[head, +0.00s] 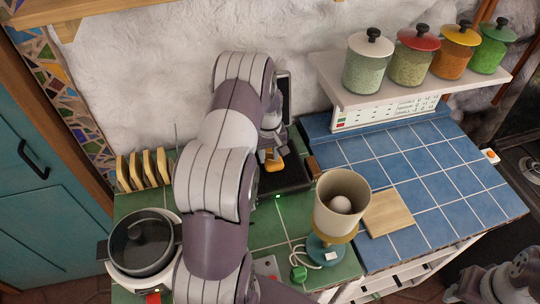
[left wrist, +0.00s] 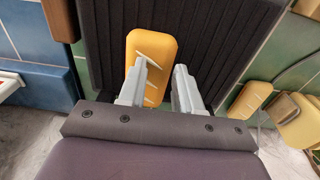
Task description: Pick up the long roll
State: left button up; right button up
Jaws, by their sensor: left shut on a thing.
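The long roll is orange-yellow with pale slashes across its top. In the left wrist view the roll (left wrist: 152,50) lies over a dark ribbed plate (left wrist: 215,40), its near end between the fingers of my left gripper (left wrist: 163,72). The gripper is shut on the roll. I cannot tell whether the roll still touches the plate.
Several bread slices (head: 147,170) stand at the left on the green tiles. A round pot (head: 141,243) is at the front left. Blue tiles are mostly clear below a shelf of jars (head: 368,62).

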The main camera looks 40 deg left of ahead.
pick_arm(q)
jog(key=s+r, duration=0.1)
jog(key=s+b, duration=0.1)
jog(key=shift+s+d+r+g, duration=0.2)
jog(key=shift+s+r+g, duration=0.1)
jog(key=shift+s+r, duration=0.1)
grip_shut()
jog(key=s+d+r+b, duration=0.2)
jog(key=s+d+r, duration=0.3)
jog(key=s+r, duration=0.2)
jog(key=shift+s+b, duration=0.35)
jog(key=shift+s, duration=0.5)
pick_arm(e)
jog(key=f, duration=0.2)
jog(key=a+f, duration=0.1)
jog(key=f, duration=0.1)
jog(key=shift+f, duration=0.15)
pick_arm(q)
jog(key=shift+c, duration=2.2)
grip_release()
jog(key=shift+r, duration=0.1)
pick_arm(e)
jog(key=shift+d, duration=0.1)
pick_arm(q)
jog(key=o, duration=1.5)
